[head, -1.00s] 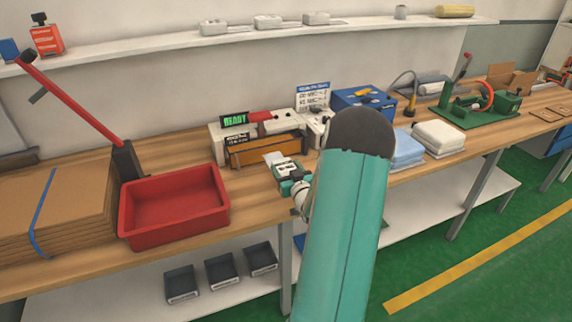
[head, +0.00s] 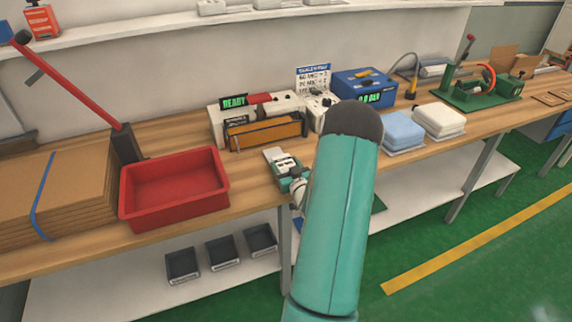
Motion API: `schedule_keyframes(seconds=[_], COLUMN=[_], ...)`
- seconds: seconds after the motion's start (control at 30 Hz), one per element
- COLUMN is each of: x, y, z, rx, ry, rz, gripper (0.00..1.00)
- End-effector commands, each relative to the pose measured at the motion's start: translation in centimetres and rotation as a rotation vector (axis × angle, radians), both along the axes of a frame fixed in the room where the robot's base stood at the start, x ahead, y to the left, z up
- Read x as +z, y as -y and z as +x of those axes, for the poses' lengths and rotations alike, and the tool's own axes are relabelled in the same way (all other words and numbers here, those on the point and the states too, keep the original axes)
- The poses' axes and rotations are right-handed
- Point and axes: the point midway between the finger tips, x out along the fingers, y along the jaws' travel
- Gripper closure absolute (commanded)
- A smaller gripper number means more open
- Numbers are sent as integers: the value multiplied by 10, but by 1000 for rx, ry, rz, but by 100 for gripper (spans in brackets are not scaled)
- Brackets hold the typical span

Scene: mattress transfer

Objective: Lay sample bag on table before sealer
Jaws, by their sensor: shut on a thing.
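The sealer (head: 262,124) stands on the wooden table (head: 247,186), white with an orange-brown front bar and a green READY display. My gripper (head: 282,162) is in front of the sealer, over the table's front part. It is shut on the sample bag (head: 273,154), a small pale piece sticking out from the jaws toward the sealer. Most of the bag is hidden by the gripper. I cannot tell whether the bag touches the table. My teal arm hides the table to the right of the gripper.
A red tray (head: 174,189) sits left of my gripper. Stacked cardboard (head: 60,195) lies farther left beside a red-handled lever tool (head: 75,92). A blue box device (head: 363,87) and folded stacks, blue (head: 403,131) and white (head: 438,120), stand to the right. Bare table lies between tray and gripper.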

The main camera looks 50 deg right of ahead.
Motion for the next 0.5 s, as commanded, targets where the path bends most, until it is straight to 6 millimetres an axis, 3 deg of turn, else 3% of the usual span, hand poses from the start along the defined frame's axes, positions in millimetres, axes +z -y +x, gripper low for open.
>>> schedule_keyframes(seconds=[0.5], x=[-6], y=[0], z=[0], rx=[0], ry=[1], rz=[-1], gripper=[66])
